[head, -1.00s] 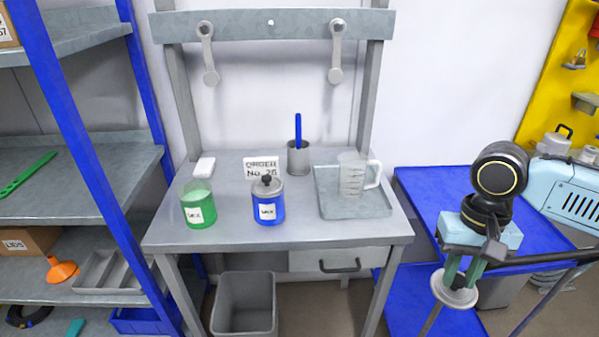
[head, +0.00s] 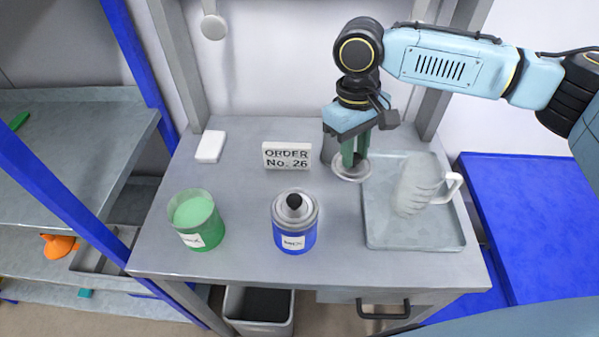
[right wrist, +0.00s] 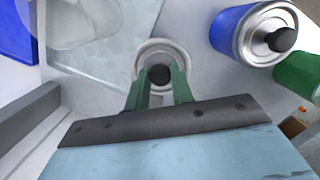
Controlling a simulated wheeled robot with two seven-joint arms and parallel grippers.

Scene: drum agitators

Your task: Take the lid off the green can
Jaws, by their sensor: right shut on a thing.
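The green can (head: 196,222) stands upright at the left of the table, its top open, showing pale green contents; part of it shows in the right wrist view (right wrist: 300,76). My right gripper (head: 354,160) is shut on the black knob (right wrist: 160,76) of a round grey lid (head: 348,171). The lid is held level by the tray's left edge, well to the right of the green can; whether it touches the table I cannot tell. My left gripper is not in view.
A blue can (head: 294,232) with its knobbed lid on stands between the green can and the tray (head: 440,238). A clear jug (head: 415,188) sits in the tray. An order sign (head: 287,156) and a white block (head: 210,146) stand behind. The table's front is clear.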

